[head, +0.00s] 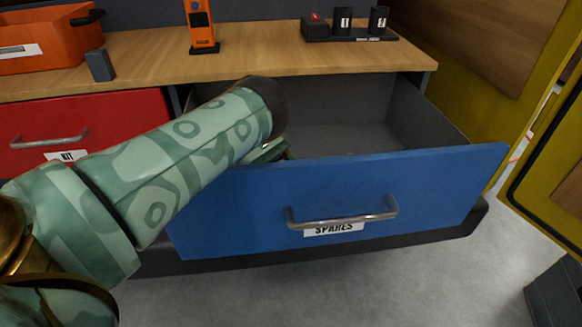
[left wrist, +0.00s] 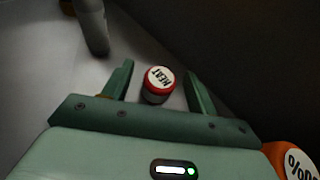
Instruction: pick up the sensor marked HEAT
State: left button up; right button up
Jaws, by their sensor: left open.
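The sensor marked HEAT (left wrist: 157,87) shows in the left wrist view as a small round piece with a white top and a red rim. It stands on the drawer floor. My left gripper (left wrist: 158,68) is open, with one finger on each side of the sensor; I cannot tell whether either finger touches it. In the head view my left arm reaches into the open blue drawer marked SPARES (head: 430,190). There the left gripper (head: 272,152) is mostly hidden behind the arm and drawer front, and the sensor is hidden. My right gripper is out of view.
The dark drawer wall (left wrist: 255,60) is close on the right. A red KIT drawer (head: 110,113) is shut beside the blue one, below the wooden worktop (head: 260,50).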

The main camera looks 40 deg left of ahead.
pick_arm(q)
jog(key=x, duration=0.2)
jog(key=shift+d+f, duration=0.15)
jog(key=shift+d, duration=0.05)
jog(key=shift+c, duration=0.4)
jog(key=c, duration=1)
